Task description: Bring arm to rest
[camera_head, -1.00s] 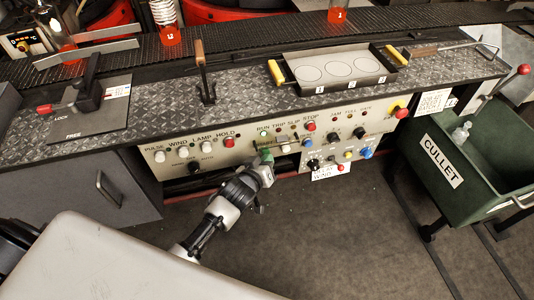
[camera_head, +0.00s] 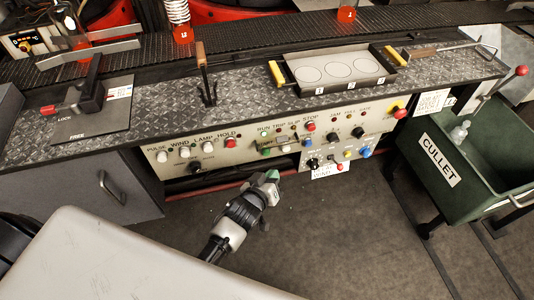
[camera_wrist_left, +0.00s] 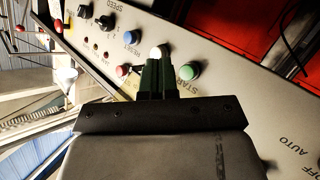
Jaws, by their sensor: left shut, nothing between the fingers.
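My left gripper (camera_head: 271,178) is in front of and below the control panel (camera_head: 220,151), apart from it, above the floor. Its dark green fingers are together and empty. In the left wrist view the fingers (camera_wrist_left: 158,76) point at the panel, in front of a white button (camera_wrist_left: 159,52), with a green START button (camera_wrist_left: 188,71) to the right. In the head view the green button (camera_head: 265,152) is uncovered. My right gripper is in neither view.
A green cullet bin (camera_head: 440,165) stands at the right. The floor (camera_head: 340,230) between panel and bin is clear.

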